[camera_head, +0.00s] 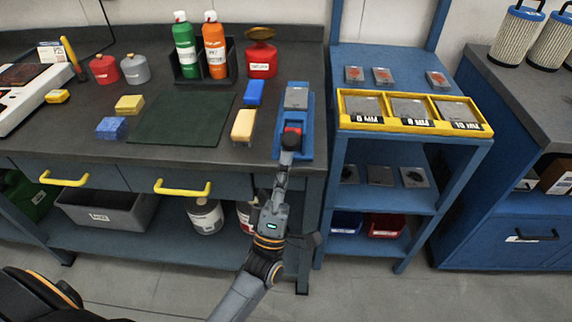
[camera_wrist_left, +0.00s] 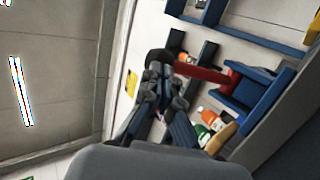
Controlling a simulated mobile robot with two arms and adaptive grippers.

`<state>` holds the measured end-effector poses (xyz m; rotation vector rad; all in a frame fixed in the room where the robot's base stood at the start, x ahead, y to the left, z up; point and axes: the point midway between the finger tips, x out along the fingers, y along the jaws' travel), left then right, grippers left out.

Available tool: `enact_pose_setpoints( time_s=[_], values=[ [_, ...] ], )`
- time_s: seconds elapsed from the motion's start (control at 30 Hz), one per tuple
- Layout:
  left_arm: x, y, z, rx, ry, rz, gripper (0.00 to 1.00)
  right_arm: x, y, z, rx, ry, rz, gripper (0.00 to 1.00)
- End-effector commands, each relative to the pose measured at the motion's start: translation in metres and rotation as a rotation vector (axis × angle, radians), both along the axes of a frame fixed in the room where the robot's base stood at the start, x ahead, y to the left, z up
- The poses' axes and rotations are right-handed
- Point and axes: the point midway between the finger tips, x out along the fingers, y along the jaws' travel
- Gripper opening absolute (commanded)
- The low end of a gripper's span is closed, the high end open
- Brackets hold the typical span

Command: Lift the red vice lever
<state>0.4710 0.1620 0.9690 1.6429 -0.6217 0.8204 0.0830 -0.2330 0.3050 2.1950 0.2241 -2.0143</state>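The blue vice (camera_head: 306,141) sits at the right front edge of the dark workbench. Its red lever (camera_head: 292,129) ends in a dark rounded grip (camera_head: 290,141) facing me. In the left wrist view, the red lever (camera_wrist_left: 207,74) runs sideways from the blue vice (camera_wrist_left: 257,92) to its black end (camera_wrist_left: 160,58). My left gripper (camera_head: 284,170) is at the bench's front edge, just below the dark grip. In the left wrist view, its fingertips (camera_wrist_left: 160,74) are close together at the black end. Whether they clamp it is hidden. My right gripper is not in view.
A blue shelf rack (camera_head: 388,147) with a yellow tray (camera_head: 411,124) stands close on the right.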

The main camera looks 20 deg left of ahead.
Motion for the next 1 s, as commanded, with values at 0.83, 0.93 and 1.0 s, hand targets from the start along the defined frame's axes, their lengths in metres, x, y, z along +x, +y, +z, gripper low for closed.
enact_pose_setpoints(
  time_s=[0.83,0.93,1.0],
  values=[
    [0.031,0.009,0.065,-0.13,0.446,0.0,0.0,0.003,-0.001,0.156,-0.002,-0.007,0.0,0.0],
    [0.034,0.01,0.067,-0.13,0.446,0.0,0.0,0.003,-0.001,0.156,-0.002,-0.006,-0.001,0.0],
    [0.035,0.01,0.068,-0.129,0.445,0.0,0.0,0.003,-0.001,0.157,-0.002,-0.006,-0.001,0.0]
  ],
)
